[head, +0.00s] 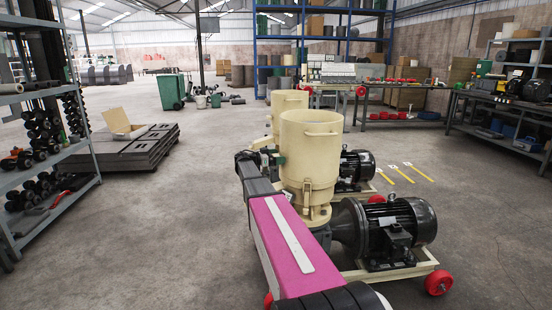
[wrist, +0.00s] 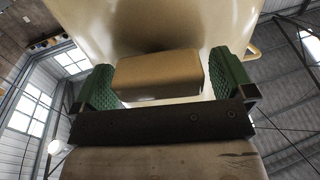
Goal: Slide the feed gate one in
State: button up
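A cream pellet mill hopper (head: 310,150) stands upright in the middle of the head view, and its curved wall (wrist: 150,20) fills the upper part of the wrist view. A cream block (wrist: 158,75), which looks like the feed gate's end, sticks out of this wall. My gripper (wrist: 165,82) has its two green fingers on either side of the block. The fingers are wide apart, and a narrow gap seems to show at the right one. In the head view my gripper (head: 268,160) is at the hopper's left side, where the gate is mostly hidden.
A second cream hopper (head: 288,105) stands behind the first. A black motor (head: 395,232) on a cream frame with red wheels (head: 438,282) is at the right. Stacked grey slabs (head: 135,148) and a shelf rack (head: 45,150) stand left. The floor between is clear.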

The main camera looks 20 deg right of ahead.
jog(key=shift+a, duration=0.15)
jog(key=a, duration=1)
jog(key=shift+a, duration=0.25)
jog(key=shift+w, duration=0.1)
jog(key=s+a+f+n+y, duration=0.2)
jog(key=s+f+n+y, duration=0.25)
jog(key=s+f, duration=0.45)
jog(key=s+a+f+n+y, duration=0.2)
jog(key=s+f+n+y, duration=0.25)
jog(key=s+f, duration=0.4)
jog(key=s+a+f+n+y, duration=0.4)
jog(key=s+a, duration=0.2)
jog(key=s, duration=0.2)
jog(key=s+a+f+n+y, duration=0.5)
jog(key=s+a, duration=0.2)
jog(key=s, duration=0.1)
jog(key=shift+s, duration=0.3)
